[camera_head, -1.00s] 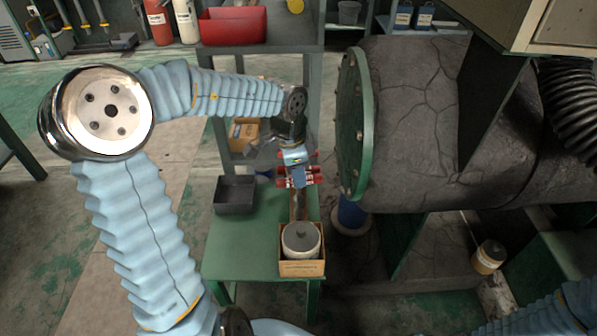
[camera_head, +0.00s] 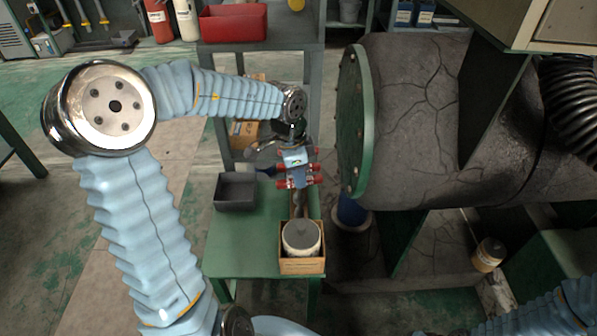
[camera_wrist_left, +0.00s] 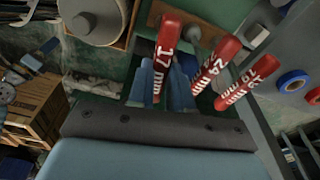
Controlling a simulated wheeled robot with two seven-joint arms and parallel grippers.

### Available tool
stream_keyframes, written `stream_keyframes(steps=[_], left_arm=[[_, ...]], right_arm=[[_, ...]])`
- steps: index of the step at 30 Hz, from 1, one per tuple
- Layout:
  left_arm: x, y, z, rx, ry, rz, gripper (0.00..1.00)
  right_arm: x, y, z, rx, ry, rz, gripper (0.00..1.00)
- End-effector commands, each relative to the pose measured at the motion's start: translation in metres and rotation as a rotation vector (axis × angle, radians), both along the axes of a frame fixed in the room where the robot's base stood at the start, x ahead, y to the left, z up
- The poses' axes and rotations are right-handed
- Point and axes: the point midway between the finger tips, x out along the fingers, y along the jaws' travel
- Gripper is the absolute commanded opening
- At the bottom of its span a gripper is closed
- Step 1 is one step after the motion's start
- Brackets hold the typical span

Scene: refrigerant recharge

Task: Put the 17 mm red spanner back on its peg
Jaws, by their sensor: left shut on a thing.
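The 17 mm red spanner (camera_wrist_left: 167,55) shows its white label in the left wrist view, between the fingers of my left gripper (camera_wrist_left: 160,84), which is shut on it. Two more red spanners (camera_wrist_left: 211,64) (camera_wrist_left: 247,82) hang close beside it on the right, their labels partly readable. In the head view my left gripper (camera_head: 299,180) is among several red handles (camera_head: 283,168) above the green bench. Which handle is the held one cannot be told there. The peg for the 17 mm spanner cannot be made out. My right gripper is not in view.
A green bench (camera_head: 235,240) carries a dark tray (camera_head: 236,203) at left and a wooden box (camera_head: 302,267) with a lidded pot at front. A large dark cylinder with a green flange (camera_head: 352,130) stands close right of the gripper. A blue roll (camera_wrist_left: 292,80) is at right.

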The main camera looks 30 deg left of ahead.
Motion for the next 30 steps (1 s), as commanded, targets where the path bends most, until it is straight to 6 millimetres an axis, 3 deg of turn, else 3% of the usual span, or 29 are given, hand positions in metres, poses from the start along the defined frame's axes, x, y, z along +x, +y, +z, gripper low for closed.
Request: stream_keyframes(steps=[14,15,21,30], left_arm=[[0.000,0.000,-0.015,0.000,0.001,-0.001,0.00],[0.000,0.000,-0.015,0.000,0.001,-0.001,0.21],[0.000,0.000,-0.015,0.000,0.000,-0.001,0.49],[0.000,0.000,-0.012,0.001,0.000,0.000,0.49]], right_arm=[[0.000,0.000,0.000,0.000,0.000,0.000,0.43],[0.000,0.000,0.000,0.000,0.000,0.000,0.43],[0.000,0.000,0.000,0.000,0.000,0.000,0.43],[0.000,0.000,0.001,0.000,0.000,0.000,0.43]])
